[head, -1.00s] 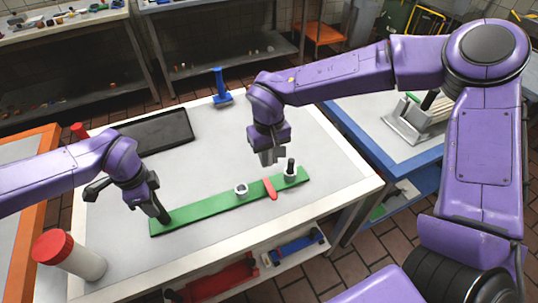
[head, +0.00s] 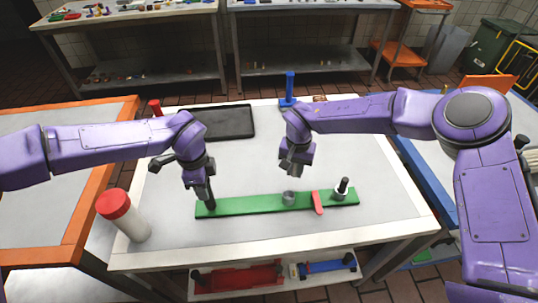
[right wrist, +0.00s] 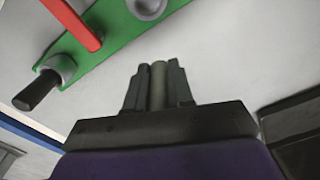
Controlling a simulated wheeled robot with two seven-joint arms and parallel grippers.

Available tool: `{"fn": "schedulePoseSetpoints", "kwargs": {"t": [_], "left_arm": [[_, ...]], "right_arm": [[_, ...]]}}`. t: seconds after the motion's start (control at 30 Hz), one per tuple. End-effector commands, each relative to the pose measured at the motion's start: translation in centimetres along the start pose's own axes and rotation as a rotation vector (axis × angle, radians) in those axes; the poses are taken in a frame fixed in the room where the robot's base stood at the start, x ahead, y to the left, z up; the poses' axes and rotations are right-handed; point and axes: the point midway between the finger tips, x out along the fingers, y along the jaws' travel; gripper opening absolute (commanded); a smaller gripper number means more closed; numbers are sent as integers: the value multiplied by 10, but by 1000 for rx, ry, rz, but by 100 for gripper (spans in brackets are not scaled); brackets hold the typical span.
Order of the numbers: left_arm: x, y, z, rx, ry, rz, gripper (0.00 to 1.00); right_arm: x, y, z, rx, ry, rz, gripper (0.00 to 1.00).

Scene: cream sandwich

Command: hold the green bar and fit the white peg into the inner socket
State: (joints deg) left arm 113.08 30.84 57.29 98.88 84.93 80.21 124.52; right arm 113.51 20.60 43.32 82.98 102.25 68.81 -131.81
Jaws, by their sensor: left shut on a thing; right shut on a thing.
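The long green bar (head: 250,206) lies on the white table. My left gripper (head: 206,202) is shut on its left end. A pale ring-shaped socket (head: 289,198) stands near the bar's middle, and part of it shows at the top of the right wrist view (right wrist: 147,7). A second white socket (head: 340,194) near the right end has a black peg (head: 343,185) standing in it. My right gripper (head: 289,168) is behind the middle socket, apart from it.
A red piece (head: 317,202) lies across the bar between the sockets. A black tray (head: 222,122) and a blue stand (head: 289,90) are at the back. A red-capped white bottle (head: 130,217) is at front left. The table behind the bar is mostly clear.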

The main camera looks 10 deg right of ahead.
Motion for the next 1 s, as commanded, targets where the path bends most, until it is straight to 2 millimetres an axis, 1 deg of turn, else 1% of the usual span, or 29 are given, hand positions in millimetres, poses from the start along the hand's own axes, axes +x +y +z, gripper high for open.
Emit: {"fn": "schedulePoseSetpoints", "kwargs": {"t": [0.03, 0.1, 0.17, 0.23, 0.3, 0.37, 0.4, 0.5, 0.63, 0.7, 0.77, 0.9, 1.0], "left_arm": [[0, 0, 0, 0, 0, -1, 0], [0, 0, 0, 0, 0, -1, 0], [0, 0, 0, 0, 0, -1, 0], [0, 0, 0, 0, 0, -1, 0], [0, 0, 0, 0, 0, -1, 0], [0, 0, 0, 0, 0, 0, 0], [0, 0, 0, 0, 0, 0, 0], [0, 0, 0, 0, 0, 0, 0], [0, 0, 0, 0, 0, 0, 0], [0, 0, 0, 0, 0, 0, 0], [0, 0, 0, 0, 0, 0, 0], [0, 0, 0, 1, 0, 0, 0], [0, 0, 0, 1, 0, 0, 0]], "right_arm": [[3, -15, -9, 105, 2, 2, 0], [3, -36, -22, 300, 2, 0, 0], [-1, -52, -33, 483, 1, 0, 0], [-11, -66, -46, 693, 1, -1, 0], [-25, -75, -58, 879, 1, -2, 0], [-37, -77, -68, 1011, 1, -2, 0], [-44, -77, -74, 1089, 0, -3, 0], [-56, -73, -84, 1281, -1, -1, 0], [-56, -72, -81, 1386, -2, 0, 0], [-53, -72, -81, 1418, -2, 1, 0], [-42, -71, -81, 1432, -1, 3, 0], [-10, -71, -81, 1434, -1, 3, 0], [4, -71, -81, 1433, -1, 1, 0]]}}
